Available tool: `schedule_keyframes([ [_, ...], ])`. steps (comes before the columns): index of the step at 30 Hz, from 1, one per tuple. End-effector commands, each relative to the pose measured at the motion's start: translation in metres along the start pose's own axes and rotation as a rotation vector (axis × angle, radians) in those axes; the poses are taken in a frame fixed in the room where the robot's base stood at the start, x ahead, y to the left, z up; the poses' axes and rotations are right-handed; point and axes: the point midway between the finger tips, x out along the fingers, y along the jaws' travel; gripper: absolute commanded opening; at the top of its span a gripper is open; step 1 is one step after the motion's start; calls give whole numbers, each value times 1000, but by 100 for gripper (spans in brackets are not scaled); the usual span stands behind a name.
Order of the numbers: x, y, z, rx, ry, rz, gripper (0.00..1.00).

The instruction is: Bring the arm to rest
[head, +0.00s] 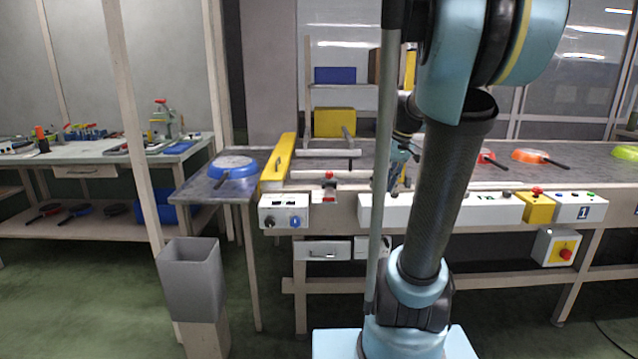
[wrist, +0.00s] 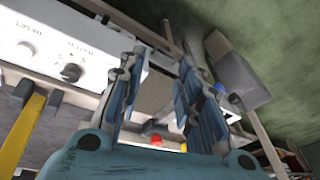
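My arm stands at the right of centre in the head view, its large links in front of the conveyor. My gripper (head: 397,178) shows partly behind the upright arm link, near the front edge of the conveyor and above the white control boxes. In the wrist view, the two blue fingers of the gripper (wrist: 159,72) stand apart with nothing held between them. The lower arm and a grey pole hide part of the gripper in the head view.
A conveyor (head: 345,174) carries a red pan (head: 487,158), an orange pan (head: 530,155) and a green pan (head: 625,152). A blue pan (head: 232,164) lies on the left end table. A grey bin (head: 190,280) stands at front left. Green floor there is open.

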Motion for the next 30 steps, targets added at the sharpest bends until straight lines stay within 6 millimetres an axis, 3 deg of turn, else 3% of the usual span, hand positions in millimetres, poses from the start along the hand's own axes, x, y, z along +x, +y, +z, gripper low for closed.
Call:
schedule_keyframes([
  [9, 30, -45, 82, 124, -29, 74, 32],
  [21, 85, -73, 178, 277, -33, 174, 32],
  [30, 110, -77, 212, 339, -26, 214, 32],
])
